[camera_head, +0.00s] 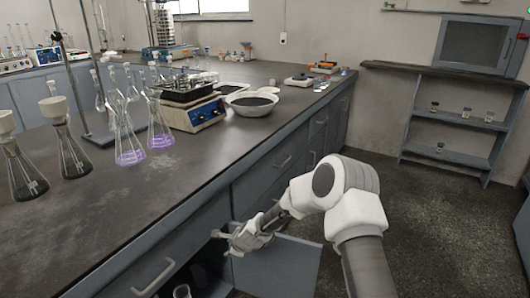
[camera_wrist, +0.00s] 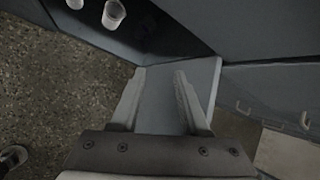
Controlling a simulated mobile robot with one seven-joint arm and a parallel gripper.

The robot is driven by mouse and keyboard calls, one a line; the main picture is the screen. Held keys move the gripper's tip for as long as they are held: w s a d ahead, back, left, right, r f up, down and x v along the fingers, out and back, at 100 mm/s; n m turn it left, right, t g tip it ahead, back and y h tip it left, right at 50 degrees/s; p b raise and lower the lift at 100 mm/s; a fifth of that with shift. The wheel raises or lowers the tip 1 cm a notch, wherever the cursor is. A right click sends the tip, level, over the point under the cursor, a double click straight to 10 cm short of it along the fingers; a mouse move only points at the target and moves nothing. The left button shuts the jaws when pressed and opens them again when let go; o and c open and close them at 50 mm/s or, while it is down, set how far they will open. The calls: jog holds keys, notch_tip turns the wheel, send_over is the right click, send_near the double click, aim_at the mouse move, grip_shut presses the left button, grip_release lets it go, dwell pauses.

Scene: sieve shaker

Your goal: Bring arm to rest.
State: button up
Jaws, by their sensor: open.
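My arm (camera_head: 335,190) reaches from the lower right toward the lab bench and is bent at the elbow. My gripper (camera_head: 222,241) is in front of the cabinet under the bench, near an opened cabinet door (camera_head: 278,268). In the wrist view my gripper (camera_wrist: 160,73) is open, with nothing held between its two fingers. A blue-grey panel, seemingly the door (camera_wrist: 165,98), shows behind and between the fingers. I cannot tell whether a finger touches it.
The bench (camera_head: 225,165) holds flasks (camera_head: 128,150), a sieve shaker-like device (camera_head: 190,105) and a white bowl (camera_head: 252,104). Pale cups (camera_wrist: 113,14) stand in the dark cabinet opening. The speckled floor (camera_head: 430,215) to the right is clear. Wall shelves (camera_head: 455,122) stand at the back right.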

jog(key=s+d+r+n+h, duration=0.1)
jog(key=s+d+r+n, duration=0.3)
jog(key=r, duration=0.5)
jog(key=s+d+r+n, duration=0.4)
jog(key=r, duration=0.6)
jog(key=s+d+r+n+h, duration=0.1)
jog(key=s+d+r+n, duration=0.3)
jog(key=r, duration=0.5)
jog(key=s+d+r+n+h, duration=0.1)
jog(key=s+d+r+n, duration=0.15)
jog(key=s+d, duration=0.4)
jog(key=s+d+r+n+h, duration=0.1)
jog(key=s+d+r+n, duration=0.15)
jog(key=s, duration=0.75)
jog(key=s+d+r+n+h, duration=0.1)
jog(key=s+d+r+n, duration=0.15)
jog(key=s+d, duration=0.45)
notch_tip(320, 180, up, 24)
jog(key=s+a+p, duration=0.1)
jog(key=a+p, duration=0.1)
jog(key=p, duration=2.1)
jog(key=shift+a+f+g, duration=0.15)
jog(key=shift+f+g, duration=0.05)
jog(key=shift+g, duration=0.1)
